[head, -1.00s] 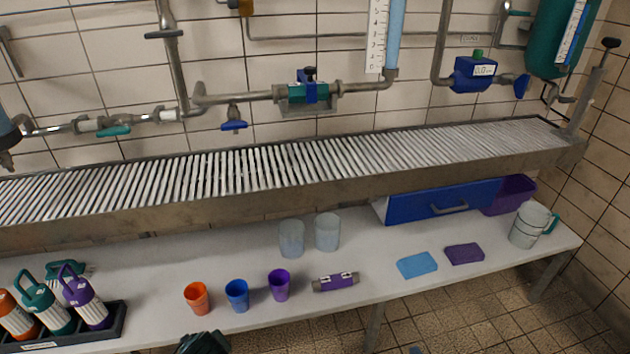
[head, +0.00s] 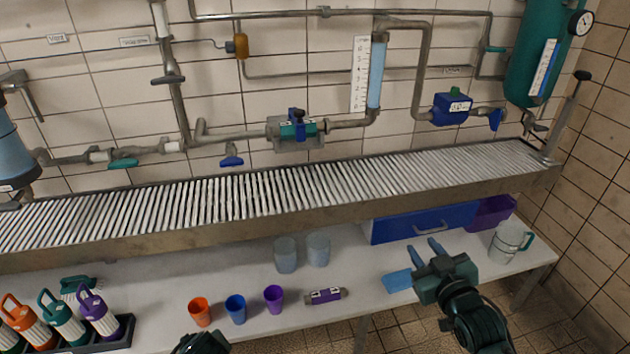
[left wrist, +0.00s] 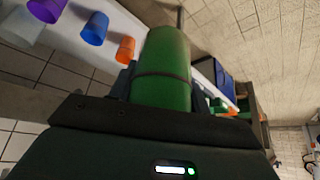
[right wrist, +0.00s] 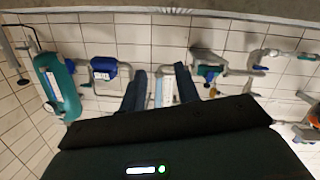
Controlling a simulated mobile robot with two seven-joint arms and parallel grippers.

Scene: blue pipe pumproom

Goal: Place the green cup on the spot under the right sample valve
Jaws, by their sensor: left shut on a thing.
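The green cup (left wrist: 165,70) shows in the left wrist view between the fingers of my left gripper (left wrist: 158,85), which is shut on it. In the head view only a dark part of the left gripper shows at the bottom edge; the cup is hidden there. My right gripper (head: 427,251) is open and empty, in front of the table's right part. A small blue-handled valve (head: 231,160) hangs under the wall pipe left of centre. Another blue handle (head: 495,120) is at the right, past the blue meter. Both are above the slatted grate (head: 300,190). No marked spot is clear.
On the white table (head: 165,285) stand orange (head: 200,312), blue (head: 236,309) and purple (head: 273,299) cups, two clear beakers (head: 286,255) and a jug (head: 507,243). A bottle rack (head: 124,328) is at left. The grate is clear; its front rim (head: 300,220) overhangs the table's back.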

